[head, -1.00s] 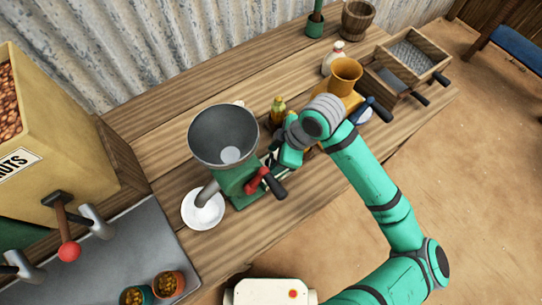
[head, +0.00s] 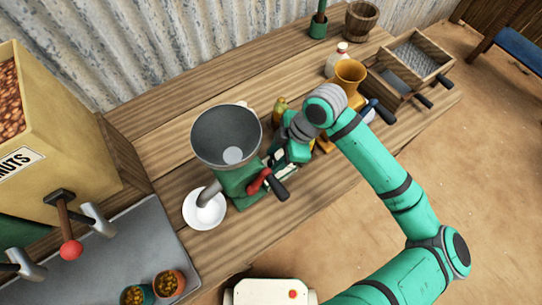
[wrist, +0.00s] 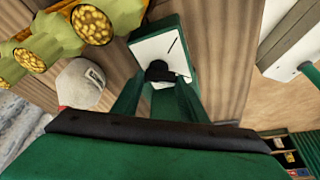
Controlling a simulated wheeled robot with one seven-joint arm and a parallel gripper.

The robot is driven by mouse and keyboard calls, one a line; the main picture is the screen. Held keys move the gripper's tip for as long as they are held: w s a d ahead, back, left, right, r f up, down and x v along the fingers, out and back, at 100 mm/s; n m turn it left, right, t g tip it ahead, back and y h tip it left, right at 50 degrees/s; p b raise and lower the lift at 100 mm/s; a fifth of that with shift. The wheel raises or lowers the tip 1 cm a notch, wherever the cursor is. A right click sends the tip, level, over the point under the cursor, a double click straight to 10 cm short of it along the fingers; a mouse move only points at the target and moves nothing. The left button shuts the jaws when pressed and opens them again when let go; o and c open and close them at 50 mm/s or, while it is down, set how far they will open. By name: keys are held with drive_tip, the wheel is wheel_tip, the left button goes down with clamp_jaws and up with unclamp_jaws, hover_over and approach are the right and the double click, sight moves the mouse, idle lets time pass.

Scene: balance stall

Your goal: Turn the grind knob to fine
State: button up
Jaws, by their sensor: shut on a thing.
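The green grinder (head: 236,183) with its grey hopper (head: 226,137) stands on the wooden counter. A red crank with a dark grip (head: 280,190) is on its front right side. In the wrist view, a white dial plate (wrist: 178,50) with a dark pointer line is on a green block, and the black grind knob (wrist: 158,70) sits on it. My gripper (wrist: 158,82) is at the knob, its two green fingers on either side, shut on it. In the head view my gripper (head: 277,161) is at the grinder's right side, and the knob is hidden. I cannot read any dial markings.
A white plate (head: 205,222) lies under the grinder's spout. An orange vessel (head: 349,74) and wooden drawer boxes (head: 414,60) are at the right. Clear counter lies in front of the grinder.

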drive_tip(key=n, duration=0.1)
drive_tip(key=n+g, duration=0.1)
drive_tip(key=shift+w+d+n, duration=0.1)
drive_tip(key=shift+d+n, duration=0.25)
drive_tip(key=shift+n, duration=0.05)
drive_tip(key=shift+c, duration=0.2)
drive_tip(key=shift+o, duration=0.2)
drive_tip(key=n, duration=0.2)
drive_tip(key=n+g+h, duration=0.1)
drive_tip(key=n, duration=0.1)
drive_tip(key=shift+w+a+n+g, duration=0.1)
drive_tip(key=shift+a+n+g, duration=0.05)
drive_tip(key=shift+n+g, duration=0.15)
drive_tip(key=n, duration=0.1)
drive_tip(key=n+h, duration=0.1)
drive_tip(key=n, duration=0.1)
drive_tip(key=shift+w+a+n+g+h, duration=0.1)
drive_tip(key=shift+n+g+h, duration=0.2)
drive_tip(key=shift+g, duration=0.1)
drive_tip(key=shift+a+n+g+h, duration=0.1)
drive_tip(key=shift+n+g+h, duration=0.35)
drive_tip(key=shift+n, duration=1.45)
drive_tip(key=shift+h, duration=0.25)
drive_tip(key=o, duration=1)
drive_tip(key=shift+o, duration=0.2)
drive_tip(key=shift+w, duration=0.1)
